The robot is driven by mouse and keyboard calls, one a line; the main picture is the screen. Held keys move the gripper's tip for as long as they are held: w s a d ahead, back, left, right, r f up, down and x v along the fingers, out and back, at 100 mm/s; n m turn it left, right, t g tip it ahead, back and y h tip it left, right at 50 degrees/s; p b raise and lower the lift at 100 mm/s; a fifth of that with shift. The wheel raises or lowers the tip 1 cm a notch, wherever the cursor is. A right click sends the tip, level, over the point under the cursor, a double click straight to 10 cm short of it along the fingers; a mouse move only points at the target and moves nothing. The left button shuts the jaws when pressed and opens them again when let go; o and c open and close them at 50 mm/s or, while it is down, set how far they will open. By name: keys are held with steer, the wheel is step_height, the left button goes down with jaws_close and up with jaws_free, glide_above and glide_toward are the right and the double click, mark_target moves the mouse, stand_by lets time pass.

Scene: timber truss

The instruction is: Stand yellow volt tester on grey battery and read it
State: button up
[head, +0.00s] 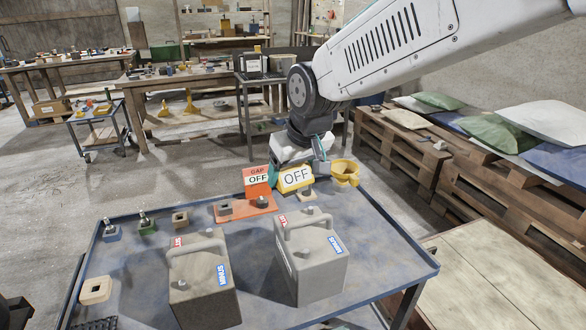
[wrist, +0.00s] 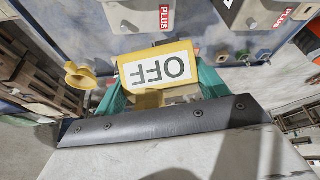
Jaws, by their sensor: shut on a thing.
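The yellow volt tester (head: 296,179) has a white face reading OFF. My gripper (head: 299,160) is shut on it at the tray table's far edge. In the wrist view the tester (wrist: 126,72) sits between my green fingers (wrist: 160,93), its OFF face upside down. Its lower end is partly hidden, and I cannot tell its height over the table. Red-labelled PLUS sides of grey batteries show in the wrist view (wrist: 135,17).
The batteries stand on a blue-grey tray table (head: 262,300). An orange GAP OFF tester (head: 256,177) is just left of the yellow one, and a yellow funnel-like piece (head: 345,172) is right. An orange plate (head: 243,208) and small blocks (head: 147,227) lie behind the left battery.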

steer(key=shift+f, duration=4.3)
steer(key=shift+f, duration=0.2)
steer(key=o, duration=1.2)
steer(key=shift+o, duration=0.2)
steer(key=v, duration=0.7)
steer(key=s+d+r+m+g+h, duration=0.1)
steer(key=s+d+r+m, duration=0.1)
steer(key=s+d, duration=0.9)
steer(key=s+d+r+m+g+h, duration=0.1)
steer(key=s+d+r+m, duration=0.1)
steer(key=s+d, duration=0.8)
steer(key=s+m, duration=0.1)
steer(key=s, duration=0.2)
steer(key=shift+s+d+r+m+g, duration=0.15)
steer(key=shift+s+d+m+g, duration=0.15)
steer(key=shift+s+d, duration=0.1)
